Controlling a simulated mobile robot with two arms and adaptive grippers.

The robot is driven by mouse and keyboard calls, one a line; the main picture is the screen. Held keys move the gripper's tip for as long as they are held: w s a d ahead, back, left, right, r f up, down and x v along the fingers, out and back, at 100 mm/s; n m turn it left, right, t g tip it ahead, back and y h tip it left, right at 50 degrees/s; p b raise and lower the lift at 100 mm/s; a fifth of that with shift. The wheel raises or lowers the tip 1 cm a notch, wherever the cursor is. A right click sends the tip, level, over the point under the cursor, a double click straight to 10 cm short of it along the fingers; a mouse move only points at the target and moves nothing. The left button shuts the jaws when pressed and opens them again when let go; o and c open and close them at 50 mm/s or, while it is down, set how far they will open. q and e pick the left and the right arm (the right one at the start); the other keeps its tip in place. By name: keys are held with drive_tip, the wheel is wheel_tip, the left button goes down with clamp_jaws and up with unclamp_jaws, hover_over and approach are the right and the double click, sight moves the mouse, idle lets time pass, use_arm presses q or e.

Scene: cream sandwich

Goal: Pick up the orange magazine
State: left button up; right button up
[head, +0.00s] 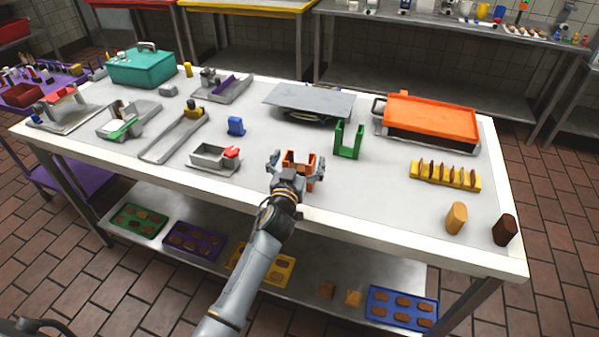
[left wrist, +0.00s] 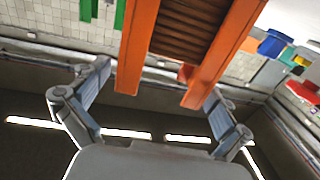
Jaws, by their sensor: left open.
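The orange magazine (head: 291,157) stands upright near the front middle of the table, partly hidden by my left gripper (head: 297,166). My left gripper is open, with one finger on each side of the magazine. In the left wrist view the magazine's orange rails (left wrist: 137,50), with a ribbed brown stack between them, rise between the open fingers (left wrist: 157,88). I cannot tell whether the fingers touch it. My right gripper is not in view.
A green magazine (head: 349,140) stands just behind to the right. A grey tray with a red part (head: 214,157) and a blue object (head: 236,126) are to the left. A yellow rack (head: 446,176) holds several brown pieces at the right. The table's front edge is close.

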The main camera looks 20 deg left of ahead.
use_arm(q)
drive_tip(key=c, duration=1.7)
drive_tip(key=shift+r, duration=0.1)
